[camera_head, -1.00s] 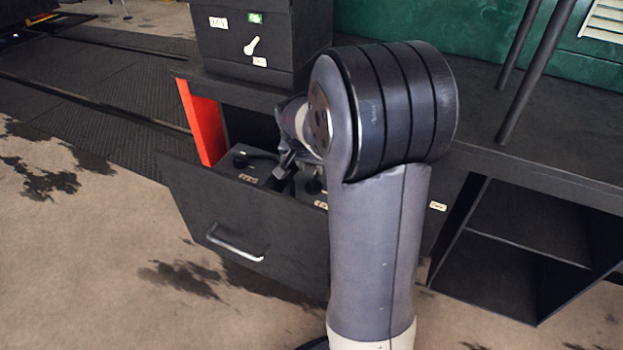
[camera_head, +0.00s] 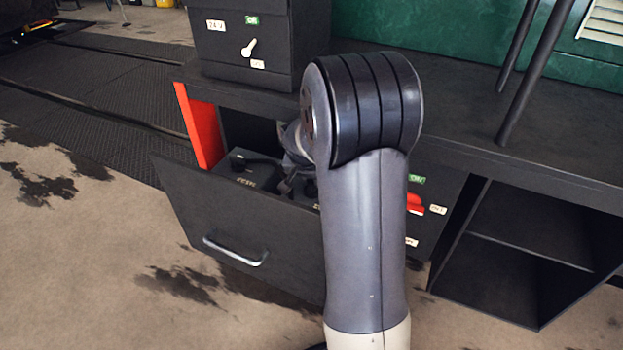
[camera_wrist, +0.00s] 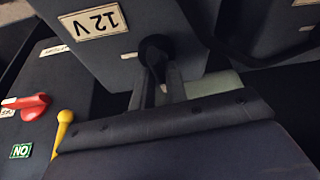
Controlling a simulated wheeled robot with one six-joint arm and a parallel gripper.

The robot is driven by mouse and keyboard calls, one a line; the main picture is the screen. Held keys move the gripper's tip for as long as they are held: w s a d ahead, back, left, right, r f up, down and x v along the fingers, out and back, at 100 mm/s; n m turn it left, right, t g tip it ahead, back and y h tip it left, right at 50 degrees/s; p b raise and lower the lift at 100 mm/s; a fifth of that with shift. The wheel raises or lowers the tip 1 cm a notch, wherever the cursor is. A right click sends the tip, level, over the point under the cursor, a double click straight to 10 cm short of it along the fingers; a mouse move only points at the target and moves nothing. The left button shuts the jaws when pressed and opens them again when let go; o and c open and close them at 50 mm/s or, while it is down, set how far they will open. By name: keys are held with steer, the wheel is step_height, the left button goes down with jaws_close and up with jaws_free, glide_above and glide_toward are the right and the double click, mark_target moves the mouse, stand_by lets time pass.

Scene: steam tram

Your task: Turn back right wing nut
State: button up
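In the wrist view my gripper (camera_wrist: 160,72) reaches toward a dark round knob-like fitting (camera_wrist: 157,48) on a grey box labelled 12 V (camera_wrist: 100,22). The two fingers stand a small gap apart, with their tips at the fitting's near edge. I cannot tell whether they grip it. The fitting's wings, if it is the wing nut, are too dark to make out. In the head view the grey box on the left (camera_head: 243,170) sits in the open drawer (camera_head: 225,230).
A red handle (camera_wrist: 28,104) and a yellow-tipped lever (camera_wrist: 64,122) are left of my gripper in the wrist view. A dark strap or cable (camera_wrist: 230,50) runs at upper right. In the head view a cabinet with a white lever (camera_head: 250,47) stands above the drawer.

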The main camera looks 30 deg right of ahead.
jaws_close()
steer(key=shift+f+m+b, duration=0.1)
steer(key=shift+m+b, duration=0.2)
steer(key=shift+b, duration=0.1)
steer(key=shift+w+a+m+g+h+b, duration=0.15)
steer(key=shift+m+g+h+b, duration=0.3)
steer(key=shift+m+b, duration=0.5)
steer(key=m, duration=0.2)
steer(key=m+g, duration=0.1)
steer(key=m, duration=0.1)
steer(key=shift+w+m+g+h+b, duration=0.1)
steer(key=shift+m+g+h+b, duration=0.15)
steer(key=shift+m+h+b, duration=0.15)
steer(key=m+g, duration=0.1)
steer(key=m, duration=0.3)
steer(key=shift+w+m+g+y+p, duration=0.1)
steer(key=shift+m+g+y+p, duration=0.15)
steer(key=shift+g+p, duration=0.15)
steer(key=shift+m+g+p, duration=0.55)
steer(key=shift+m+g, duration=0.15)
steer(key=shift+m, duration=1.2)
steer(key=shift+y, duration=0.3)
